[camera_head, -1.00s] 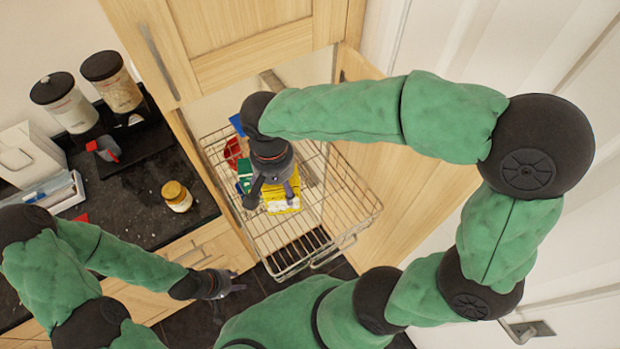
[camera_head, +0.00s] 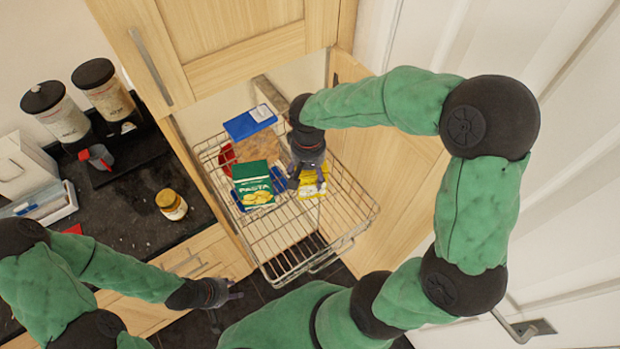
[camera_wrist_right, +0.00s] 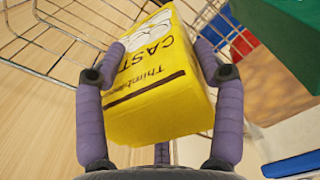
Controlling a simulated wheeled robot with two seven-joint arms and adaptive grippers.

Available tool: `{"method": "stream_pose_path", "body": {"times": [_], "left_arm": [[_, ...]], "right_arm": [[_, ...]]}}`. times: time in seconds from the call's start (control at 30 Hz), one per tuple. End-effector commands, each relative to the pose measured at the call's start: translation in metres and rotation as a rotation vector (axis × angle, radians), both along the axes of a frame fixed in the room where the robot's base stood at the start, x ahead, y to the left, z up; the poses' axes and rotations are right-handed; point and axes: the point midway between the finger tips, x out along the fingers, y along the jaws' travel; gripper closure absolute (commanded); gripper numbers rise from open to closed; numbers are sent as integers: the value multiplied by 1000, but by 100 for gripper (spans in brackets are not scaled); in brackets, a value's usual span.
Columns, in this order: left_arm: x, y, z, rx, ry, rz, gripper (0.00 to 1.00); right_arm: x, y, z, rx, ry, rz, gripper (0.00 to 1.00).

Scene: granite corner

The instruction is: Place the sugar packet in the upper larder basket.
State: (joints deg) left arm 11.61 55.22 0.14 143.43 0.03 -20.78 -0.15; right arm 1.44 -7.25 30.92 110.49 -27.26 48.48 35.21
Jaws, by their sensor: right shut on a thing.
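The yellow sugar packet (camera_head: 313,182) is held by my right gripper (camera_head: 309,170) over the right side of the upper larder basket (camera_head: 376,208). In the right wrist view the packet (camera_wrist_right: 150,80) sits between both fingers of the gripper (camera_wrist_right: 160,75), tilted, with dark lettering partly readable as "CAST". Basket wires show behind it. I cannot tell whether its base touches the basket floor. My left gripper (camera_head: 226,298) is empty and appears open, low at the left of the basket.
In the basket, left of the packet, stand a green pasta box (camera_head: 254,186), a blue-lidded container (camera_head: 250,122) and a red item (camera_head: 227,158). The basket's front is empty. Wooden door panels flank it.

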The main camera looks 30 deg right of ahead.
Motion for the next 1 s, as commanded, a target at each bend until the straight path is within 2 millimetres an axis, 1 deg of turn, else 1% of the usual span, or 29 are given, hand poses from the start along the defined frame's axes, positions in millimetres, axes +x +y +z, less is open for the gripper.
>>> {"method": "stream_pose_path", "body": {"times": [0.1, 0.3, 0.4, 0.57, 0.73, 0.77, 0.8, 0.83, 1.0], "left_arm": [[0, 0, -1, 0, 0, 0, 60], [0, 0, -5, 0, 0, 0, 60], [0, 0, -5, 0, 0, 0, 60], [0, 0, -4, 0, 0, 0, 60], [0, 0, -8, 0, 0, 0, 60], [0, 0, -7, 0, 0, 0, 60], [0, 0, -7, 0, 0, 0, 60], [0, 0, -7, 0, 0, 0, 60], [0, 0, -7, 0, 0, 0, 60]], "right_arm": [[3, -7, -8, 0, 1, -4, 88], [2, -7, -35, 0, 1, -1, 88], [3, -7, -38, 1, -1, -2, 88], [3, -6, -37, 1, -1, -2, 88], [3, -6, -42, 0, -1, -1, 88], [2, -6, -41, 0, 1, -1, 23], [2, -6, -41, 0, 1, -1, 11], [2, -6, -41, 0, 1, -1, 7], [2, -6, -41, 0, 1, -1, 7]]}}
